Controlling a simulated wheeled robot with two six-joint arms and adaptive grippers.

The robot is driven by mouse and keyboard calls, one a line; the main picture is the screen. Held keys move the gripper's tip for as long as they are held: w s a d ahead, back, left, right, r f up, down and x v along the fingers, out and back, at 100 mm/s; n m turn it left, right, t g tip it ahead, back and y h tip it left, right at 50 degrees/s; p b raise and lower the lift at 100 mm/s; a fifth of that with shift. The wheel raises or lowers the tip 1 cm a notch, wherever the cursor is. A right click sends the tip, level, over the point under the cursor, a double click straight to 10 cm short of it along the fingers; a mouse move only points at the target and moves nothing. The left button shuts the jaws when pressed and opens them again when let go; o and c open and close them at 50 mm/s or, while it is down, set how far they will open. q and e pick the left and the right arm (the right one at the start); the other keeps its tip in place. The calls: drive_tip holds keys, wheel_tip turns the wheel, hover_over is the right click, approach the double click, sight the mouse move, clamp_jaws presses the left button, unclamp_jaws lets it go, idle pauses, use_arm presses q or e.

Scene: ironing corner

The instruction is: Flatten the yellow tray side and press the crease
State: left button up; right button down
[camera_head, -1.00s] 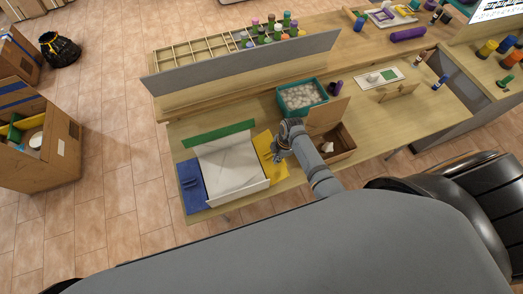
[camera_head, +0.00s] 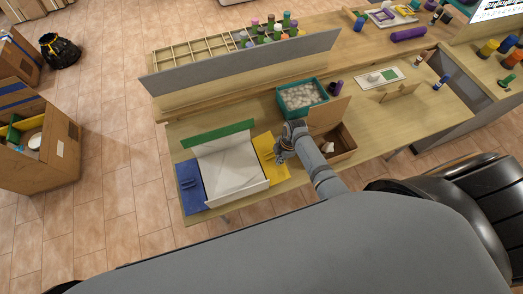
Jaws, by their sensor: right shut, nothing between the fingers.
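The tray sheet (camera_head: 228,172) lies on the wooden table, with a white middle. Its yellow side (camera_head: 267,152) is on the right and looks flat or nearly flat on the table. The blue side (camera_head: 190,192) lies out at the left. The green side (camera_head: 217,134) is at the back, and a white side stands up at the front. My right gripper (camera_head: 279,160) is shut and empty, at the yellow side, covering part of it. I cannot tell whether it touches the yellow side. The crease beside the yellow side is partly in view. My left gripper does not show.
A teal bin of white balls (camera_head: 302,96) and an open cardboard box (camera_head: 340,143) stand right of the tray. A grey panel (camera_head: 240,65) runs along the back. Bare table (camera_head: 204,120) lies behind the tray.

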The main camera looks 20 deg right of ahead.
drive_tip(key=shift+d+f+b, duration=0.15)
drive_tip(key=shift+f+b, duration=0.2)
drive_tip(key=shift+f, duration=0.4)
